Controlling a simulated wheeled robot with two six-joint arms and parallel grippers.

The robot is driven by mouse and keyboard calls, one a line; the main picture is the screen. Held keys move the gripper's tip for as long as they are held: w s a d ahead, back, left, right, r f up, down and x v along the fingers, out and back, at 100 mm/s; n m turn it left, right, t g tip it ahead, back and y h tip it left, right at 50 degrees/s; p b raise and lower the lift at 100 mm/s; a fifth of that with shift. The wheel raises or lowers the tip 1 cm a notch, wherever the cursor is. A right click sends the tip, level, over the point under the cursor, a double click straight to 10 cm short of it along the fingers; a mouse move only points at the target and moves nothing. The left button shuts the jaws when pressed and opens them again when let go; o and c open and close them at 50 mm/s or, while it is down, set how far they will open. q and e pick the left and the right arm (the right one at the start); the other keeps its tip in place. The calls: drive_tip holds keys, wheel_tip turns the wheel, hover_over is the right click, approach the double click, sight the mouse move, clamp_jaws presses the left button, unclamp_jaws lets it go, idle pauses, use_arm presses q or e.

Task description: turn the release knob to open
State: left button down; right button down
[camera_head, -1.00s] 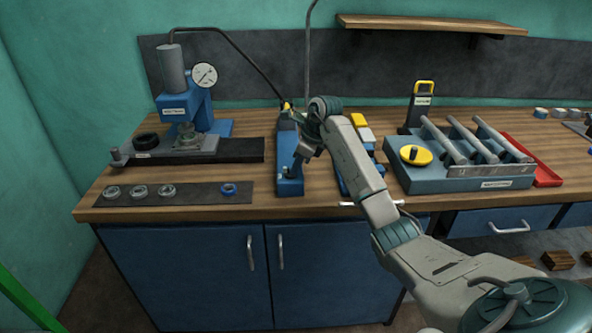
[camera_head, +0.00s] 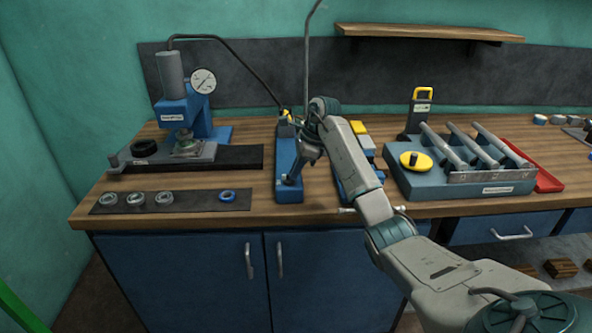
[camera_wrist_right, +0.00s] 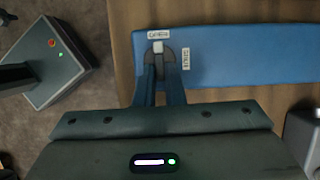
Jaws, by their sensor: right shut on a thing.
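The release knob (camera_wrist_right: 158,52) is a small part with a pale pointer on a dark round plate, at the front end of the long blue pump base (camera_head: 288,152). Two small white labels sit around it in the right wrist view; their print is too small to read surely. The pale pointer lies by the upper label (camera_wrist_right: 159,34), and the other label (camera_wrist_right: 186,58) is to its right. My right gripper (camera_head: 290,181) reaches down over this end, its fingers (camera_wrist_right: 158,88) closed around the knob. In the head view the gripper hides the knob. My left gripper is not seen.
A blue press with a gauge (camera_head: 203,82) stands at the left. A dark strip with several rings (camera_head: 180,198) lies at the front left. Right of my arm is a blue-grey fixture (camera_head: 465,181) with a yellow knob (camera_head: 416,160). A red tray (camera_head: 550,181) is beyond it.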

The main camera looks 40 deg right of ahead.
drive_tip(key=c, duration=1.5)
unclamp_jaws()
drive_tip(key=shift+d+r, duration=0.2)
drive_tip(key=shift+r, duration=0.25)
drive_tip(key=v, duration=0.4)
drive_tip(key=shift+r, duration=0.3)
drive_tip(key=p+v, duration=0.5)
drive_tip(key=shift+s+d+r, duration=0.1)
drive_tip(key=shift+s+r, duration=0.05)
